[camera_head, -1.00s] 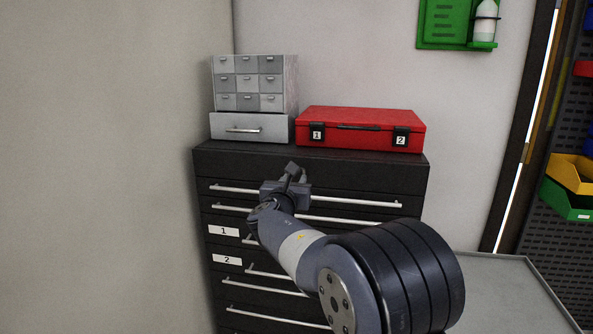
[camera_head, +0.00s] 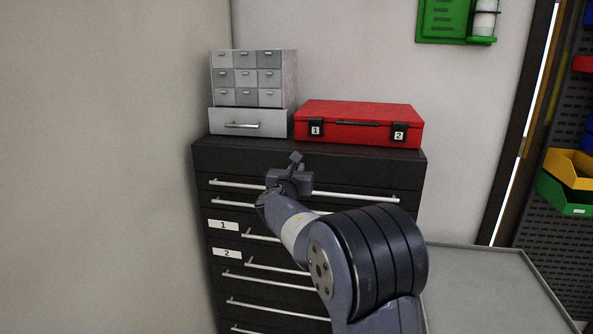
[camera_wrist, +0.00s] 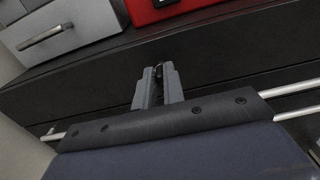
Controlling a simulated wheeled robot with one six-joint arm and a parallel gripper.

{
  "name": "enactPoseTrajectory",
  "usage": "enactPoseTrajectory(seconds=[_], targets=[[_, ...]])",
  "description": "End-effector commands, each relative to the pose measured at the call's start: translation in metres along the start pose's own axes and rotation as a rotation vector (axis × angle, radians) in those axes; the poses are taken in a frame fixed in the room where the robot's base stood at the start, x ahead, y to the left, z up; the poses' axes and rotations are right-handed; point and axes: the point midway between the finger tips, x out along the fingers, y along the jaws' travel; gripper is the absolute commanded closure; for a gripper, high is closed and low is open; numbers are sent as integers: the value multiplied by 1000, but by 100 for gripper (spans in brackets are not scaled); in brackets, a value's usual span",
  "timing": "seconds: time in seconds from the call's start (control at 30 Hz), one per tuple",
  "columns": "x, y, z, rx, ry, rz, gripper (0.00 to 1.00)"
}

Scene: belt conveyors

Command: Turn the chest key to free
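The dark tool chest (camera_head: 340,169) stands against the wall with its drawers facing me. My gripper (camera_head: 295,158) is in front of the chest's top panel, below the red case. In the wrist view its two grey fingers (camera_wrist: 158,72) point at that panel, with a narrow gap between them. A small metallic piece, apparently the chest key (camera_wrist: 159,70), shows between the fingertips. It is small and partly hidden by the fingers, so its turn angle and any contact are unclear. In the head view my gripper hides the key.
A red case (camera_head: 360,112) and a grey small-drawer cabinet (camera_head: 248,122) stand on the chest. Long drawer handles (camera_head: 350,196) stick out below my gripper. A grey tabletop (camera_head: 480,290) lies to the right, with yellow (camera_head: 580,172) and green bins beyond.

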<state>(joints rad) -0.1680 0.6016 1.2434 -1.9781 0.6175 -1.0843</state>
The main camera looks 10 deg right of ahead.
Motion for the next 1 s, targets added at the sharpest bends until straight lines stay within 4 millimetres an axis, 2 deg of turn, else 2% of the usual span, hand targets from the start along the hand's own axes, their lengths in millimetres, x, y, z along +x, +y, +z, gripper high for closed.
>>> enactPoseTrajectory(seconds=[0.1,0.57,0.77,1.0], targets=[[0,0,0,0,0,0,100],[0,-1,-2,37,-1,0,100],[0,-2,-4,142,-3,0,100],[0,-5,-7,349,-4,0,100]])
